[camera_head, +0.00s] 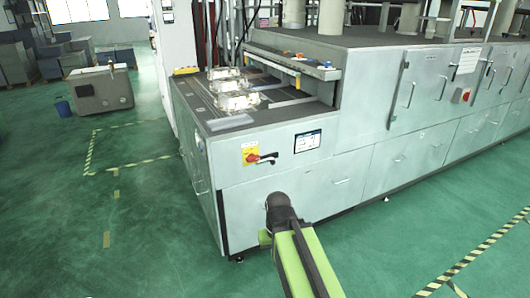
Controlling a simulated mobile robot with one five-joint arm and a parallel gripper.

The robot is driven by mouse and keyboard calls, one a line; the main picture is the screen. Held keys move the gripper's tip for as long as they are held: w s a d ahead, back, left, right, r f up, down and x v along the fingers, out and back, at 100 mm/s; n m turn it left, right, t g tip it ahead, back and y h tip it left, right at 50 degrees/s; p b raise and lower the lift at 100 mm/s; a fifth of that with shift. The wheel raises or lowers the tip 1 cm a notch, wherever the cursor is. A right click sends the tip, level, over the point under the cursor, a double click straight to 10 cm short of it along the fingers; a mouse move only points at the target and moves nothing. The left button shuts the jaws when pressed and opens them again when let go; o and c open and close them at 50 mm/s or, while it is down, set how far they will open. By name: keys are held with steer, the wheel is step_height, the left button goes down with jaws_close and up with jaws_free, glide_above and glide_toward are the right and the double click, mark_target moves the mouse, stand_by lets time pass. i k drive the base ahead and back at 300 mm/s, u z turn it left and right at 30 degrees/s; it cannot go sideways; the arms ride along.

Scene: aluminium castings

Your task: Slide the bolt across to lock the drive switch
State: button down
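The drive switch (251,156) is a red knob on a yellow plate, on the front face of the pale grey-green machine cabinet. A small dark and red part, which looks like the bolt (268,159), sticks out to the right of the knob. It is too small to tell how far across it sits. My green arm rises from the bottom edge, and its dark joint shows below and right of the switch, apart from it in the picture. My gripper's fingers do not show; they seem hidden beyond the arm.
A small display (307,141) is right of the switch. Shiny castings (238,102) lie on the cabinet's top. The green floor (150,240) in front is clear, with striped tape.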

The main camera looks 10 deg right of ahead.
mark_target(271, 159)
steer(key=u, duration=0.4)
steer(key=i, duration=1.6)
steer(key=u, duration=0.2)
